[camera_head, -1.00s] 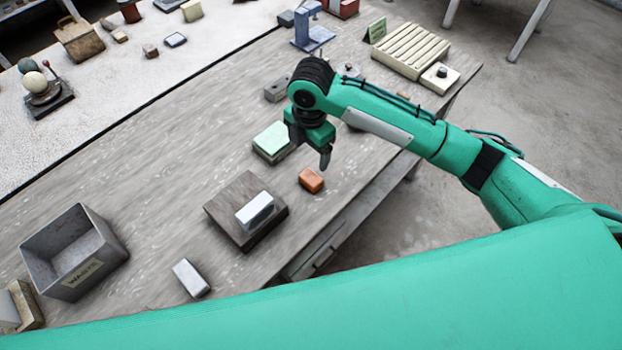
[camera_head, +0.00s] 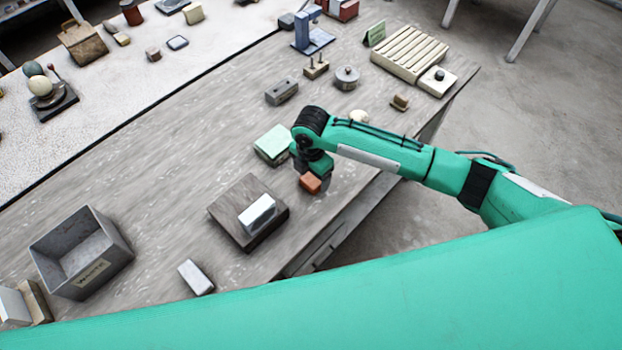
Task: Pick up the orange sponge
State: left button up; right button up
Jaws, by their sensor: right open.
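The orange sponge (camera_head: 310,183) is a small block on the grey wooden table (camera_head: 150,170), near its front edge. My right gripper (camera_head: 313,178) is low over the table and right at the sponge, with its fingers to either side of it. The gripper is open. The sponge hides part of the fingers, and I cannot tell whether they touch it. My left gripper is not in view.
A pale green-topped block (camera_head: 272,142) stands close behind and left of my right gripper. A dark wooden board (camera_head: 225,215) with a white-and-grey block (camera_head: 258,213) lies to the left. A grey bin (camera_head: 100,250) stands further left.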

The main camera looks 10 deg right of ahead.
aim_at(311, 179)
jog(key=shift+f, duration=1.3)
jog(key=c, duration=1)
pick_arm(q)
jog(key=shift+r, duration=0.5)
pick_arm(e)
jog(key=shift+c, duration=0.2)
jog(key=shift+r, duration=0.1)
